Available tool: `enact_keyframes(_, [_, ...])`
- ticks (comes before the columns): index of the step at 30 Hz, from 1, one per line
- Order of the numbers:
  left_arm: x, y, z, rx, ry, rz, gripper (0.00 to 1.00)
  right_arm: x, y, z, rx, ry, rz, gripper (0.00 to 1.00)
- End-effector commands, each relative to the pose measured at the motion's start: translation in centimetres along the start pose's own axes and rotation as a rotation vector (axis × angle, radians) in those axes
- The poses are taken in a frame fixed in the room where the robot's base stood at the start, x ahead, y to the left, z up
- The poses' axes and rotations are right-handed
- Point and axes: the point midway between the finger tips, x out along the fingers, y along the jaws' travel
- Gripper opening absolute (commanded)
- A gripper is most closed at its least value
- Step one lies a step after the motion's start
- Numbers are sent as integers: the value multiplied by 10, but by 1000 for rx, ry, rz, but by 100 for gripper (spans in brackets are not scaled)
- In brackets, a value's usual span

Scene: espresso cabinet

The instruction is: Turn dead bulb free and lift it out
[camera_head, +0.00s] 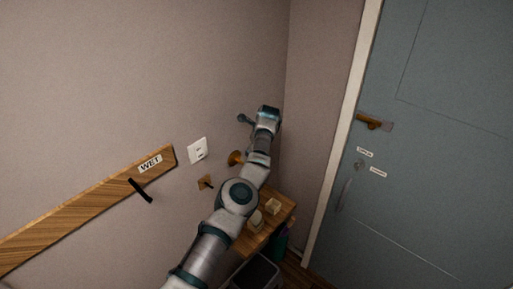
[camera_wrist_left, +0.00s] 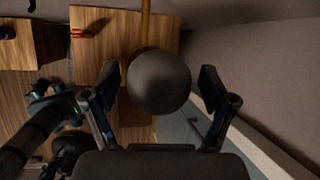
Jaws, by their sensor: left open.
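In the left wrist view a dark grey round bulb (camera_wrist_left: 159,82) sits between the two fingers of my left gripper (camera_wrist_left: 159,78). The fingers are open, with a gap on each side of the bulb. A thin brass-coloured rod (camera_wrist_left: 146,24) shows beyond it. In the head view my left gripper (camera_head: 243,119) is up by the wall near the corner, above a brass wall fitting (camera_head: 236,158). I cannot make out the bulb in the head view.
A small wooden table (camera_head: 284,200) with small cream blocks (camera_head: 273,206) stands below my arm, with a bin (camera_head: 256,273) beside it. A switch plate (camera_head: 197,150) and a board labelled WET (camera_head: 90,205) are on the wall. A blue-grey door (camera_head: 440,150) is at right.

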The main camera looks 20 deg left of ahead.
Motion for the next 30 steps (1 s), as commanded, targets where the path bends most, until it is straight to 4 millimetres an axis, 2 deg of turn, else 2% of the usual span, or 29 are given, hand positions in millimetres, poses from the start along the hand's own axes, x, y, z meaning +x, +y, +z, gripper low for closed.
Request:
enact_keyframes(5, [-14, -1, 0, -2, -1, -2, 84, 0, 1, 1, 0, 2, 2, 40])
enact_keyframes(13, [-73, -2, 0, 0, 0, -3, 84, 0, 1, 1, 0, 2, 1, 40])
enact_keyframes(18, [-102, -2, 0, 1, 0, 0, 84, 0, 0, 1, 0, 2, 1, 40])
enact_keyframes(23, [-115, -3, 0, 1, 1, 2, 84, 0, 0, 1, 0, 1, 1, 40])
enact_keyframes(30, [-117, -2, 0, 1, 1, 2, 84, 0, 0, 1, 0, 1, 1, 40])
